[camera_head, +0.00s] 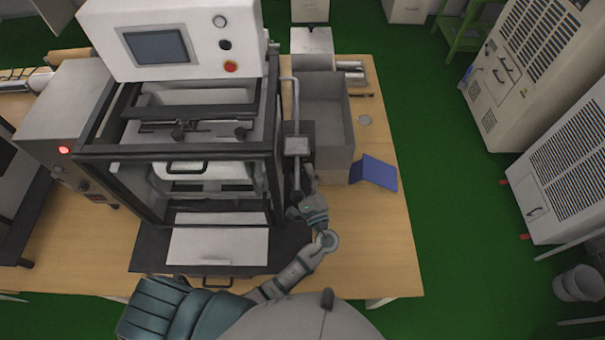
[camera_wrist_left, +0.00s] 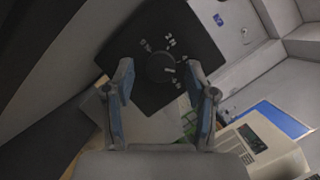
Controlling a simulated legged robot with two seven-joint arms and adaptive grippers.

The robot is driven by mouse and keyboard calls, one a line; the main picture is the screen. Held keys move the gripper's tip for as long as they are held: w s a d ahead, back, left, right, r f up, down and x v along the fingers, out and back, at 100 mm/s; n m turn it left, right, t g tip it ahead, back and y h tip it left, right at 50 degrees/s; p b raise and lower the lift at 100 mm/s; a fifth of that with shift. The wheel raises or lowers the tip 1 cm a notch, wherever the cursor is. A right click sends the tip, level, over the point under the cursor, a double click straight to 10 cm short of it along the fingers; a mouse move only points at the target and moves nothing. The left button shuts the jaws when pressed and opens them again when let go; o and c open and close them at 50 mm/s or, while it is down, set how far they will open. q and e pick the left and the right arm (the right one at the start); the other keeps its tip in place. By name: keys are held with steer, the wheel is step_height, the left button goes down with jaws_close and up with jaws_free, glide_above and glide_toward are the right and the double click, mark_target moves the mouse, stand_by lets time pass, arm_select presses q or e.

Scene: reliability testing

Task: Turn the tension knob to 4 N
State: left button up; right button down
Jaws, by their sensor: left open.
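The tension knob (camera_wrist_left: 160,68) is a round dark dial with a light pointer mark, on a black panel (camera_wrist_left: 185,30) with small white markings around it. In the head view my left gripper (camera_head: 309,205) is at the right front corner of the black-framed machine (camera_head: 272,160), and the knob is hidden there. My right gripper is not in view.
A grey open bin (camera_head: 335,135) and a blue folded piece (camera_head: 375,172) stand right of the gripper on the wooden table (camera_head: 385,235). A control box with a screen (camera_head: 175,40) tops the machine. The table's front right is clear.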

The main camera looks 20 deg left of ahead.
arm_select(q)
steer(key=v, duration=1.1)
steer(key=shift+s+d, duration=0.2)
steer(key=shift+f, duration=0.15)
